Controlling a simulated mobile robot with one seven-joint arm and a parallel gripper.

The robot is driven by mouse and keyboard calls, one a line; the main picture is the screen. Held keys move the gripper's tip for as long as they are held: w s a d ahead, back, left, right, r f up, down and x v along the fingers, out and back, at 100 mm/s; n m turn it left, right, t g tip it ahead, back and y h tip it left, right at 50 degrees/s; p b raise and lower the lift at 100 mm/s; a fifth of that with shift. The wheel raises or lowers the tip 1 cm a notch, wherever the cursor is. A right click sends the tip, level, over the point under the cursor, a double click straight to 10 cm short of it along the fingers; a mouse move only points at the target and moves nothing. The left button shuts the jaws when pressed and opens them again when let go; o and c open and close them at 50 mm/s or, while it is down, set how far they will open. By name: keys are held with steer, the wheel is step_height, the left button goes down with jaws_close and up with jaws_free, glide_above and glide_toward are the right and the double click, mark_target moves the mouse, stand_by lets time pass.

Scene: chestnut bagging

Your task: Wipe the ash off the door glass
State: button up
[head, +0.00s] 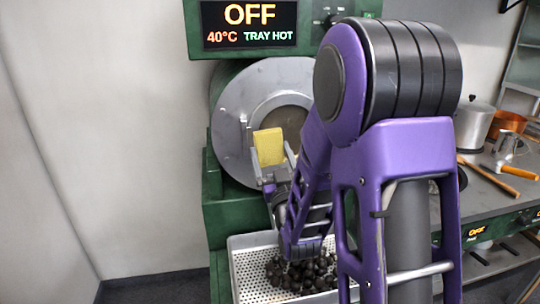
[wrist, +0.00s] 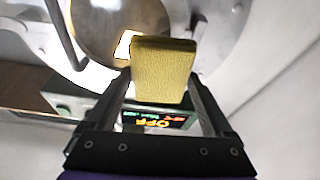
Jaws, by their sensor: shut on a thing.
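The door glass (head: 293,119) is a round brownish pane in the grey metal door (head: 232,138) of the green roaster. It also shows at the top of the wrist view (wrist: 104,22), with a bright patch beside the sponge. The glass looks dull, but I cannot make out separate ash marks. My gripper (head: 273,170) is shut on a yellow sponge (head: 268,147), which shows between the fingers in the wrist view (wrist: 163,72). The sponge is in front of the lower left of the glass. I cannot tell whether it touches. My arm hides the right part of the door.
A perforated tray (head: 247,285) with dark chestnuts (head: 300,272) sits below my gripper. The display above (head: 249,25) reads OFF, 40°C, TRAY HOT. At right, a counter (head: 490,200) holds a steel pot (head: 473,125), a copper pan (head: 507,124) and wooden-handled tools. Left is bare wall.

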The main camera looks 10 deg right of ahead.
mark_target(288, 132)
steer(key=shift+w, duration=2.75)
steer(key=shift+w, duration=0.65)
steer(key=shift+d, duration=0.1)
steer(key=shift+d, duration=3.45)
steer(key=shift+a, duration=0.1)
steer(key=a, duration=0.7)
